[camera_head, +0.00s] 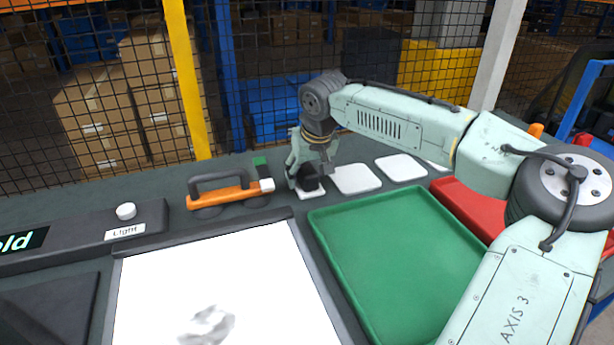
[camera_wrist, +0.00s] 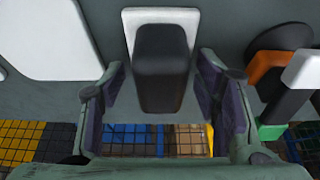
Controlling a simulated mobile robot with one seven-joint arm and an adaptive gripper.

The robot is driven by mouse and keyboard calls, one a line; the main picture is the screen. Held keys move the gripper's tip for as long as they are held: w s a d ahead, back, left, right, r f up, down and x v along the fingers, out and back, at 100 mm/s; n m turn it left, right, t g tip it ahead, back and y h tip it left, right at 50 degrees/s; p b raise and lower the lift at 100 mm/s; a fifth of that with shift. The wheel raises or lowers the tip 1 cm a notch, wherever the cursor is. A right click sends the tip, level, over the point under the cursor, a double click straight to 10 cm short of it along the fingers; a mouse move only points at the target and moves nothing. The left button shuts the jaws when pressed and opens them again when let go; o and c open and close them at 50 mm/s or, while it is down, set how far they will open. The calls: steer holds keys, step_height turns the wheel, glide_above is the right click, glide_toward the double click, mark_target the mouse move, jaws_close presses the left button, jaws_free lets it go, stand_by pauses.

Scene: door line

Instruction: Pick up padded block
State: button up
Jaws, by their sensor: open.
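The padded block is a dark, rounded block (camera_wrist: 162,65) standing on a white square pad in the wrist view. In the head view the dark block (camera_head: 308,182) is partly hidden by my gripper. My gripper (camera_head: 306,180) is at the far side of the bench, over the block. In the wrist view my gripper (camera_wrist: 160,95) is open, with one finger on each side of the block. A gap shows between the block and each finger.
An orange and black tool (camera_head: 232,194) lies left of the gripper. White pads (camera_head: 355,179) continue to the right. A green tray (camera_head: 400,245), a red tray (camera_head: 462,208) and a bright white panel (camera_head: 215,280) are nearer. A mesh fence stands behind.

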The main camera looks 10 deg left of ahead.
mark_target(307, 167)
steer(key=shift+c, duration=0.4)
steer(key=c, duration=1.2)
steer(key=shift+r, duration=0.1)
step_height(307, 167, up, 10)
steer(key=shift+f+b, duration=0.1)
steer(key=shift+b, duration=0.55)
